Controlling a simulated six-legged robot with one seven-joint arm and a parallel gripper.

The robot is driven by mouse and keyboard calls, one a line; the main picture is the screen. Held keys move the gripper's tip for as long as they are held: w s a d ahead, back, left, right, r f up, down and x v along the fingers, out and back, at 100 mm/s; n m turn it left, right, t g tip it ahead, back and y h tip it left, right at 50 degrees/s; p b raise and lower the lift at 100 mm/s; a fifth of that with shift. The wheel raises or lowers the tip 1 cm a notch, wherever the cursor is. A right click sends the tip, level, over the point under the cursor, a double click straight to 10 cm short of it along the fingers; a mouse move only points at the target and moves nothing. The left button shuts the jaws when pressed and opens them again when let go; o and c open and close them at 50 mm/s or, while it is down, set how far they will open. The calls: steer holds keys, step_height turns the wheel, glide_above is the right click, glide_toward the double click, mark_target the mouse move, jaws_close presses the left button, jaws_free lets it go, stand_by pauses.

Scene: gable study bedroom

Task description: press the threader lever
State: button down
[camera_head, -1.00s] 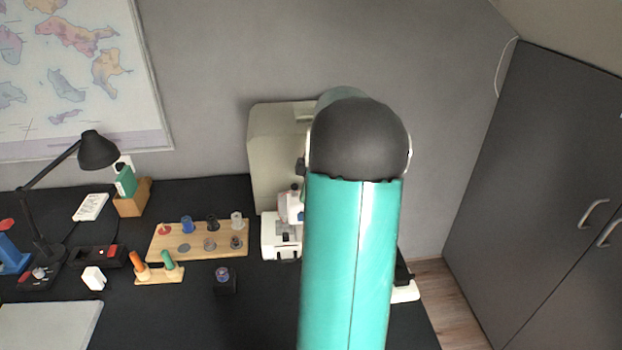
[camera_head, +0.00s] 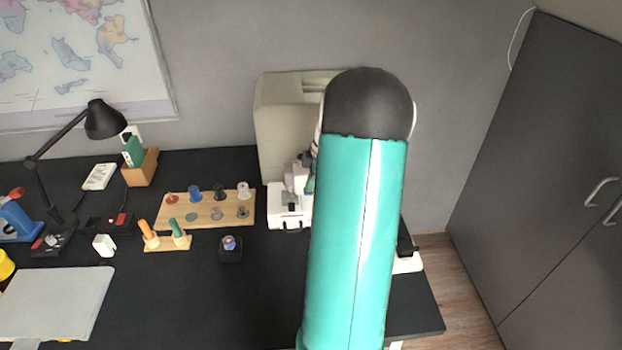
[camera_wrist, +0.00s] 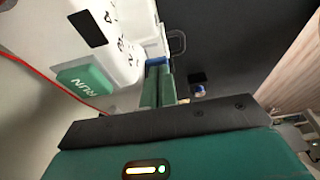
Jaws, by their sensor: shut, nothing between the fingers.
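A pale sewing machine (camera_head: 283,112) stands at the back of the desk, its right part hidden by my arm. Its white body (camera_wrist: 50,35) fills the upper left of the wrist view, with a dark panel and a green block marked RUN (camera_wrist: 86,88). My gripper (camera_wrist: 157,74) is shut and empty, its green fingers close beside the machine's white front. A small blue piece (camera_wrist: 157,61) shows at the fingertips; I cannot tell whether it is the threader lever or whether they touch. In the head view my arm hides most of the gripper area.
A wooden spool board (camera_head: 208,208), a small stand with orange and green handles (camera_head: 168,243) and a dark block (camera_head: 230,250) lie left of the machine. A desk lamp (camera_head: 105,120) stands farther left. A red thread (camera_wrist: 40,75) crosses the wrist view. The desk's front middle is clear.

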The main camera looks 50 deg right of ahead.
steer(key=shift+f, duration=0.15)
steer(key=v, duration=1.4)
stand_by(1.0)
steer(key=w+a+r+m+h, duration=0.1)
steer(key=w+a+r, duration=0.1)
steer(key=a, duration=0.6)
steer(key=w+a+r+m, duration=0.1)
steer(key=w+a+r, duration=0.15)
steer(key=a, duration=0.65)
steer(key=w+a+r+m+h, duration=0.1)
steer(key=a+r+m, duration=0.1)
steer(key=a, duration=0.6)
steer(key=s+a+m+t, duration=0.1)
steer(key=s+a, duration=0.4)
steer(key=a, duration=0.5)
steer(key=s+a+f+m+t, duration=0.1)
steer(key=s+a+m+t, duration=0.1)
steer(key=a, duration=0.8)
steer(key=s+m, duration=0.1)
steer(key=s, duration=0.1)
steer(key=shift+s+f, duration=0.3)
steer(key=shift+s, duration=0.1)
